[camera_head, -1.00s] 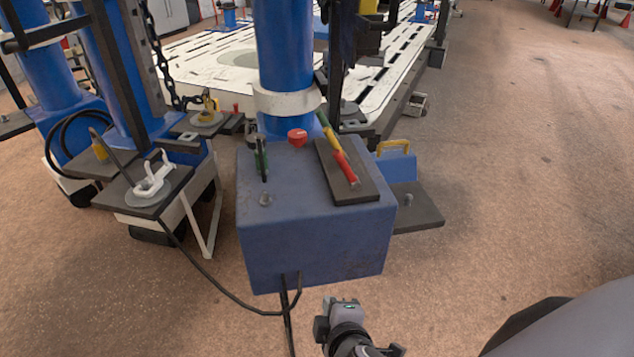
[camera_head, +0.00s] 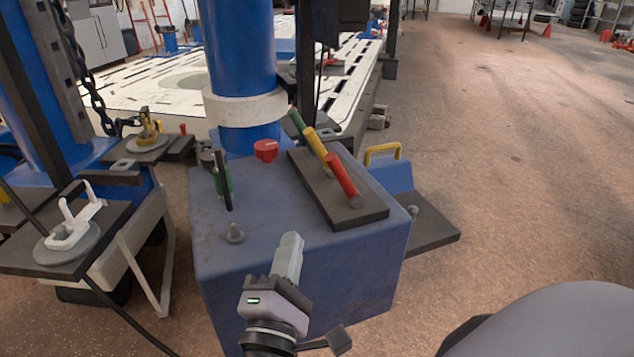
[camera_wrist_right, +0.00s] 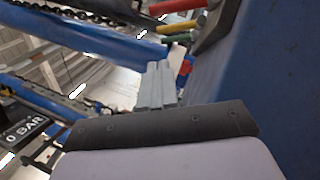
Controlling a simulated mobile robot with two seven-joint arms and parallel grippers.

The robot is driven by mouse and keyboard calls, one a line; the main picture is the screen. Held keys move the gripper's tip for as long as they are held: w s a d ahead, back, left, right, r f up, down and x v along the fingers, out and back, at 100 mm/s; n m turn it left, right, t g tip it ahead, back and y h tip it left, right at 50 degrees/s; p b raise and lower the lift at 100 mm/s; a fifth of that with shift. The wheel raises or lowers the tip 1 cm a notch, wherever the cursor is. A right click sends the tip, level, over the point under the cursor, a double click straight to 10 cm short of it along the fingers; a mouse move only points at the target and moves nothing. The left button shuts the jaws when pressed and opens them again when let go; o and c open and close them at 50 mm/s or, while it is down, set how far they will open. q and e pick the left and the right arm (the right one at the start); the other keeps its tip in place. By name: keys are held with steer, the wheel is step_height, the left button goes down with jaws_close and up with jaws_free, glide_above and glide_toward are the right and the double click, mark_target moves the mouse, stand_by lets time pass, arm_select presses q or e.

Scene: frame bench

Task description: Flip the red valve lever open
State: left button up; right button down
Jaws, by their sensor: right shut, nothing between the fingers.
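The red valve lever (camera_head: 341,175) is the nearest of three coloured levers on a dark plate (camera_head: 365,213) on top of the blue box. It tilts up and away from its pivot at the plate's near end. A yellow lever (camera_head: 315,141) and a green lever (camera_head: 297,122) stand behind it in a row. My right gripper (camera_head: 291,242) is shut and empty at the box's front edge, left of and nearer than the red lever, apart from it. In the right wrist view the red lever (camera_wrist_right: 172,6) shows at the top edge, beyond the shut fingers (camera_wrist_right: 158,85). My left gripper is not in view.
A blue column (camera_head: 238,50) rises behind. A side shelf with a yellow handle (camera_head: 383,150) is at right. Floor right of it is clear.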

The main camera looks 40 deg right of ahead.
mark_target(343, 179)
steer(key=b+x, duration=0.1)
steer(key=x, duration=0.8)
steer(key=shift+w+d+b, duration=0.1)
steer(key=shift+d+b, duration=0.05)
steer(key=shift+b, duration=0.25)
arm_select(q)
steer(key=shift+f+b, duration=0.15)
steer(key=shift+b, duration=0.15)
arm_select(e)
steer(key=shift+w+d+r, duration=0.1)
steer(key=shift+d+r, duration=0.25)
steer(key=shift+d, duration=0.3)
steer(key=shift+w+d+r, duration=0.1)
steer(key=shift+d+r, duration=0.2)
steer(key=shift+d, duration=0.4)
steer(key=shift+w+d+r, duration=0.1)
steer(key=shift+d+r, duration=0.25)
steer(key=shift+d, duration=0.3)
steer(key=shift+s+r, duration=0.1)
